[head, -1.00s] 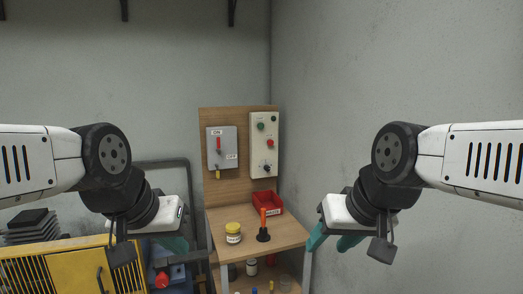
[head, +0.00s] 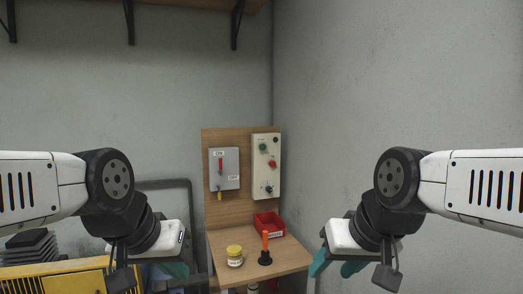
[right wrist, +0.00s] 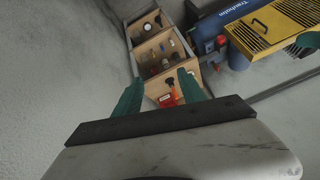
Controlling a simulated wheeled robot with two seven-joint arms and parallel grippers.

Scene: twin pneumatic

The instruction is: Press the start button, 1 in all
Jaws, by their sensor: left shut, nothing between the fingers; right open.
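A pale control panel (head: 266,178) is fixed to the wooden backboard at the back. It carries a green button (head: 264,147), a red button or knob (head: 272,163) and a dark rotary knob (head: 269,188); any lettering is too small to read. My left gripper (head: 174,272) is shut and empty, left of the bench and well short of the panel. My right gripper (head: 335,266) is open and empty, right of the bench and apart from everything. In the right wrist view its two green fingers (right wrist: 160,98) stand spread apart.
A grey switch box (head: 224,169) with a red lever hangs left of the panel. On the bench (head: 290,262) stand a yellow-lidded jar (head: 235,255), an orange-handled tool (head: 265,248) and a red bin (head: 270,224). A yellow slatted cabinet (head: 60,278) is at left. A wall rises close at right.

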